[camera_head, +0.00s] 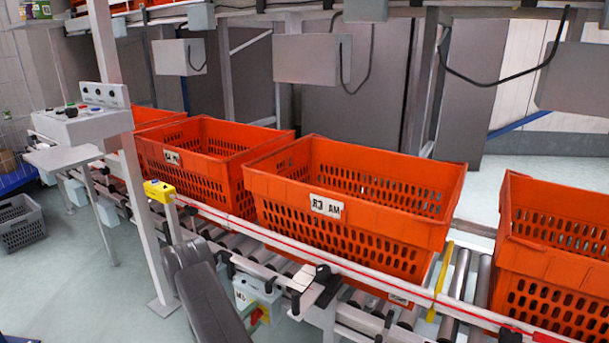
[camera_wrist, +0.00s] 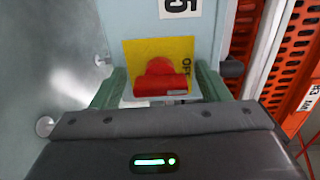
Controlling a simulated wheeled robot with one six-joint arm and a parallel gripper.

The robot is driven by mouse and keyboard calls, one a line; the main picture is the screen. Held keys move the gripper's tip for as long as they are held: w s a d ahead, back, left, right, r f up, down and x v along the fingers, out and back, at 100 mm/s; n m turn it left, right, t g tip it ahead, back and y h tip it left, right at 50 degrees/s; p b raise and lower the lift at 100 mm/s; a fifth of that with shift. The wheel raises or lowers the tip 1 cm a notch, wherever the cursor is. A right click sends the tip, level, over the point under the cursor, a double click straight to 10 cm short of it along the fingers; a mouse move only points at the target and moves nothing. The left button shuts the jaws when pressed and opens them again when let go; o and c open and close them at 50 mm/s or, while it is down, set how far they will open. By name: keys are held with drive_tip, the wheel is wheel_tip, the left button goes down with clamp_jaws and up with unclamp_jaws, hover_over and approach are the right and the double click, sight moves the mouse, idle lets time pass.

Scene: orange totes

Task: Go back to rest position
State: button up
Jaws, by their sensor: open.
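In the wrist view my gripper (camera_wrist: 159,84) is open, with one green finger on each side of a red knob (camera_wrist: 160,80). The knob sits on a yellow plate with dark lettering, fixed to a light grey-blue box (camera_wrist: 200,35). I see a gap beside the knob on both sides. In the head view my dark grey arm (camera_head: 208,305) rises from the bottom, left of the conveyor. My gripper is hard to make out there.
Orange totes (camera_head: 330,215) stand on a roller conveyor (camera_head: 460,285) with a front rail. A post carries a control panel (camera_head: 85,118) on the left. A yellow-topped sensor (camera_head: 159,191) stands near my arm. A grey crate (camera_head: 20,222) lies on the open floor at left.

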drive_tip(key=shift+s, duration=0.1)
drive_tip(key=p+v, duration=0.3)
drive_tip(key=v, duration=1.1)
drive_tip(key=b+x, duration=0.3)
drive_tip(key=x, duration=1.1)
drive_tip(key=shift+f, duration=0.1)
drive_tip(key=shift+m, duration=1.9)
drive_tip(key=m, duration=0.4)
drive_tip(key=shift+r+m, duration=0.2)
drive_tip(key=shift+m, duration=0.1)
drive_tip(key=m, duration=0.4)
drive_tip(key=shift+d+m, duration=0.1)
drive_tip(key=shift+m, duration=1.8)
